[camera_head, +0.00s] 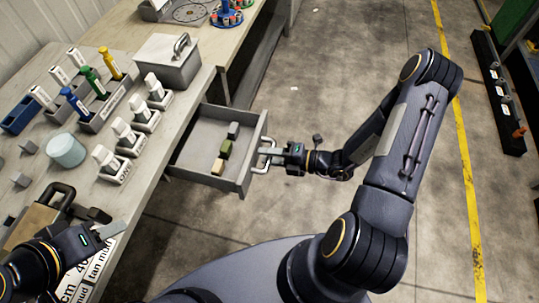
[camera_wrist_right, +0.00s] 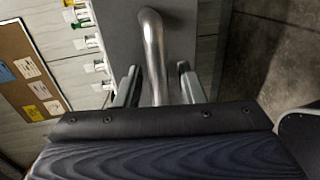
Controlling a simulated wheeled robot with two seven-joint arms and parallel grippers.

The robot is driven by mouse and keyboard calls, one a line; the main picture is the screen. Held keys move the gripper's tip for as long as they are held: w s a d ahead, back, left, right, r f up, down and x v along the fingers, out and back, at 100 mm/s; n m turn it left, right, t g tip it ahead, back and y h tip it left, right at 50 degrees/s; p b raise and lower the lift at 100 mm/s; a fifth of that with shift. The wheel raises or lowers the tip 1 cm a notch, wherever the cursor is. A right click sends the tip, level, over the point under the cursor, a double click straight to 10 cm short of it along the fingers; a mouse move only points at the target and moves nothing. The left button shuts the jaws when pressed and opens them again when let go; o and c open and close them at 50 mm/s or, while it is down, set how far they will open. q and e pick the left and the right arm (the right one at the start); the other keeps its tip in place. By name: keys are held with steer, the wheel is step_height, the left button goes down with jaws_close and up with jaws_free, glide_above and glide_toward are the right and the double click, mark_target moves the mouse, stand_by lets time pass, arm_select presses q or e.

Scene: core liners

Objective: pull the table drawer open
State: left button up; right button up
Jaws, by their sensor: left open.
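The table drawer (camera_head: 205,178) is grey and stands pulled out from the table's side, so its inside shows. Its metal loop handle (camera_head: 265,155) is on the front face; it also shows in the right wrist view (camera_wrist_right: 153,50). My right gripper (camera_head: 276,157) is at this handle. In the right wrist view its two fingers (camera_wrist_right: 158,82) stand either side of the handle bar, with narrow gaps visible, so it looks open around the bar. My left gripper (camera_head: 108,222) is open over the near table edge, apart from the drawer.
Small green, tan and dark blocks (camera_head: 223,151) lie in the drawer. The tabletop (camera_head: 150,185) holds a grey lidded box (camera_head: 167,65), white holders (camera_head: 122,137), a marker rack (camera_head: 105,100) and a pale cylinder (camera_head: 66,150).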

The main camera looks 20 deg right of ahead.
steer(key=v, duration=0.7)
steer(key=shift+s+d, duration=0.25)
steer(key=shift+s, duration=0.05)
steer(key=shift+r, duration=0.2)
steer(key=s+a+r+n+g+h, duration=0.1)
steer(key=s+a+r+n+g, duration=0.25)
steer(key=r+n, duration=0.55)
steer(key=s+a+r+n+g+h, duration=0.15)
steer(key=r+n+g, duration=0.3)
steer(key=n, duration=0.85)
steer(key=s+d+r+n+t+h, duration=0.1)
steer(key=s+r+n+t+h, duration=0.1)
steer(key=n, duration=0.7)
steer(key=s+d+r+n+t+h, duration=0.1)
steer(key=s+r+n+h, duration=0.3)
steer(key=n, duration=0.6)
steer(key=shift+s+d+r+n+t, duration=0.3)
steer(key=shift+s+r+t, duration=0.15)
steer(key=shift+s+t, duration=0.35)
